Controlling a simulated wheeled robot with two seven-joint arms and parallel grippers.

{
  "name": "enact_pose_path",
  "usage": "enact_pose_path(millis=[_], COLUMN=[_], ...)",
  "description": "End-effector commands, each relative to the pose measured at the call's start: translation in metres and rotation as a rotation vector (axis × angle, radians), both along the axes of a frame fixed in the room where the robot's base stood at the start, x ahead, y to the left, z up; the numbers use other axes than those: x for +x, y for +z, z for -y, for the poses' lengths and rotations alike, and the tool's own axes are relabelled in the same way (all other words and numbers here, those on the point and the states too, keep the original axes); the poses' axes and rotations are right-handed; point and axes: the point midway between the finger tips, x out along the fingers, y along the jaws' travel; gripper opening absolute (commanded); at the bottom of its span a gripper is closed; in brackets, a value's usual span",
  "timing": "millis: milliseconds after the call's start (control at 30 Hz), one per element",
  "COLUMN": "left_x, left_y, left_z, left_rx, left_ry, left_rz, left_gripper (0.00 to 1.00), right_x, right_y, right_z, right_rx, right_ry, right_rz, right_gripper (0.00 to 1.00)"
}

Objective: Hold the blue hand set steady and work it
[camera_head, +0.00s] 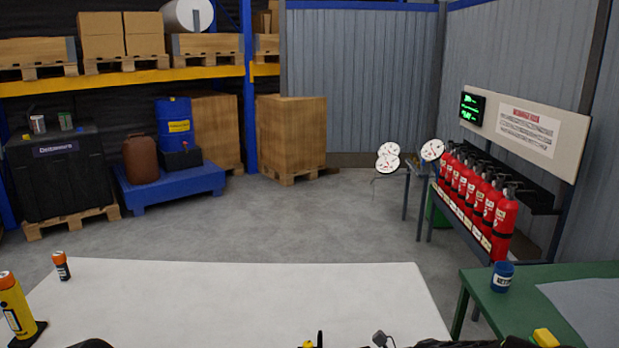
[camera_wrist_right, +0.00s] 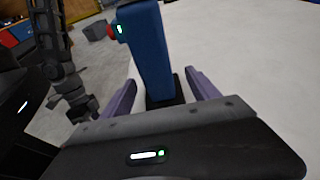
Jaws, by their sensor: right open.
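The blue hand set (camera_wrist_right: 150,50) stands upright on a dark foot in the right wrist view. A red button and a small green light show on its left side; its top is cut off by the frame. My right gripper (camera_wrist_right: 160,78) is open, with one purple finger on each side of the hand set's lower part. Whether either finger touches it, I cannot tell. I cannot make out my left gripper in either view.
A yellow hand set (camera_head: 15,305) and a small orange-and-black can (camera_head: 61,266) stand at the left of the white table (camera_head: 250,290). A green table (camera_head: 480,285) with a blue cup (camera_head: 502,277) is on the right. The white table's middle is clear.

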Motion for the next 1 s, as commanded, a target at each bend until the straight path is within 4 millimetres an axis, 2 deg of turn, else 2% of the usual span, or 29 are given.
enact_pose_path(millis=[133,433,1000], left_x=[0.0000,0.0000,0.0000], left_y=[-0.0017,-0.0016,-0.0016], left_z=[0.0000,0.0000,0.0000], left_rx=[0.000,0.000,0.000], left_ry=[0.000,0.000,0.000], left_rz=[0.000,0.000,0.000], left_gripper=[0.41,0.41,0.41], right_x=[-0.0002,-0.0001,0.0000], right_y=[-0.0027,-0.0026,-0.0026], right_z=[-0.0076,-0.0087,-0.0084], right_rx=[0.000,0.000,0.000], right_ry=[0.000,0.000,-0.001], right_rz=[0.000,0.000,0.000], right_gripper=[0.70,0.70,0.24])
